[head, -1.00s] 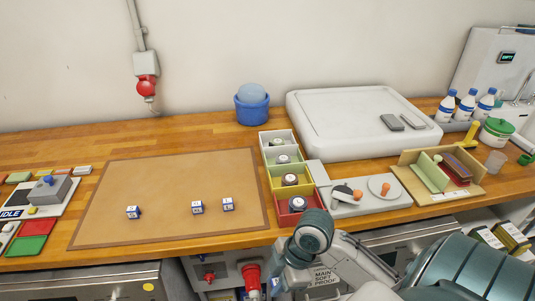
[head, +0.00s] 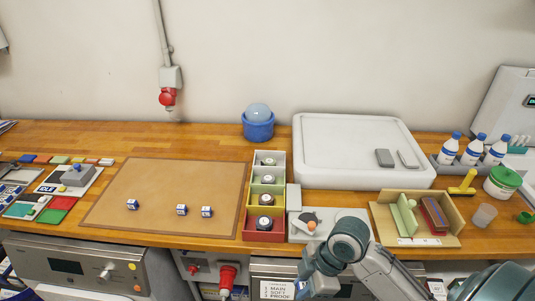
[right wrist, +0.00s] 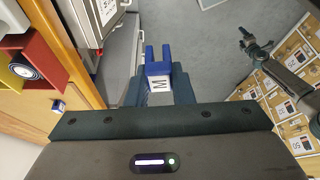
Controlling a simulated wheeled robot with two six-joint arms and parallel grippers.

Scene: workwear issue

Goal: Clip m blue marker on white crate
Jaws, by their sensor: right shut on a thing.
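My right gripper (right wrist: 158,95) is shut on a blue marker (right wrist: 157,53) with a white face lettered M. In the head view my right gripper (head: 308,283) is low, in front of the counter edge, and the held marker cannot be made out. The white crate (head: 283,162) is the rear one in a row on the counter, behind the green, yellow and red ones. The marker is well apart from it. A dark jointed arm, apparently my left, shows at the right of the right wrist view; its small gripper (right wrist: 245,42) is too unclear to read.
Several blue-and-white cubes, one of them here (head: 181,210), lie on the brown mat (head: 150,180). The red crate (head: 264,236) is nearest the counter edge. A grey-white tray (head: 350,170) is right of the crates. A wooden organiser (head: 450,235) and bottles (head: 474,150) stand farther right.

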